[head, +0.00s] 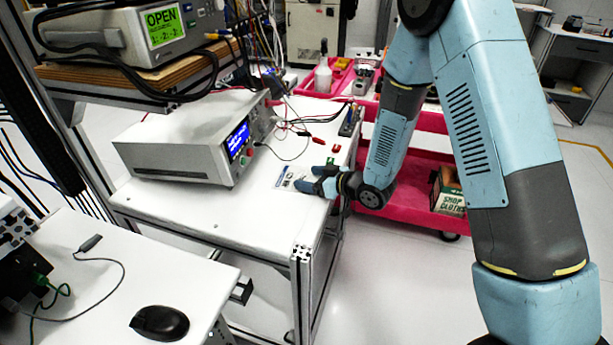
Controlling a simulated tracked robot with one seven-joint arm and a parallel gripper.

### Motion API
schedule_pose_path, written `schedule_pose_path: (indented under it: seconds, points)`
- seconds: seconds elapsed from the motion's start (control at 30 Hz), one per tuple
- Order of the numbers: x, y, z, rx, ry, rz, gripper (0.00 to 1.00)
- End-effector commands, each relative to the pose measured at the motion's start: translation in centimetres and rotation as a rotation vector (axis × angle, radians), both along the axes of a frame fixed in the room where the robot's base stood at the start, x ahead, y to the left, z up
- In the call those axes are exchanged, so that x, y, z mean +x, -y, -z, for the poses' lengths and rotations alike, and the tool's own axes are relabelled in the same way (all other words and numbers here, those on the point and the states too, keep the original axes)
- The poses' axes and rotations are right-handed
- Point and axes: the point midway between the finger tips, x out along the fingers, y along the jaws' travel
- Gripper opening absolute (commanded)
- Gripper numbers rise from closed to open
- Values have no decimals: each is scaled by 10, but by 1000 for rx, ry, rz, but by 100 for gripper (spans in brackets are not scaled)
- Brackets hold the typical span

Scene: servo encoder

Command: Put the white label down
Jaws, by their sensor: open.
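My gripper (308,178) is low over the right part of the white bench (190,205), near its right edge, with its blue-grey fingers pointing left. Its jaws are open. A small pale flat piece with blue marks, which looks like the white label (283,176), lies on the bench top just left of the fingertips. It is too small to tell whether a finger touches it. The fingers and wrist hide part of the bench there.
A white bench instrument (185,140) with a blue screen stands left of my gripper. Cables and small red and green parts (331,161) lie behind it. A red cart (415,205) stands at the right. A black mouse (160,323) is on the nearer table. The bench's front strip is clear.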

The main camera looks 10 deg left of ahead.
Motion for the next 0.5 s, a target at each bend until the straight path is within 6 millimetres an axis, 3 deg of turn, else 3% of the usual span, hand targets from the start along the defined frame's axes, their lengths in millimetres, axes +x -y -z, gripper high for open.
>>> schedule_pose_path:
  seconds: [0.3, 0.5]
  points:
    - [-20, 53, -21, 6, 4, 6, 77]
    - [-30, 76, -30, 7, 7, 4, 77]
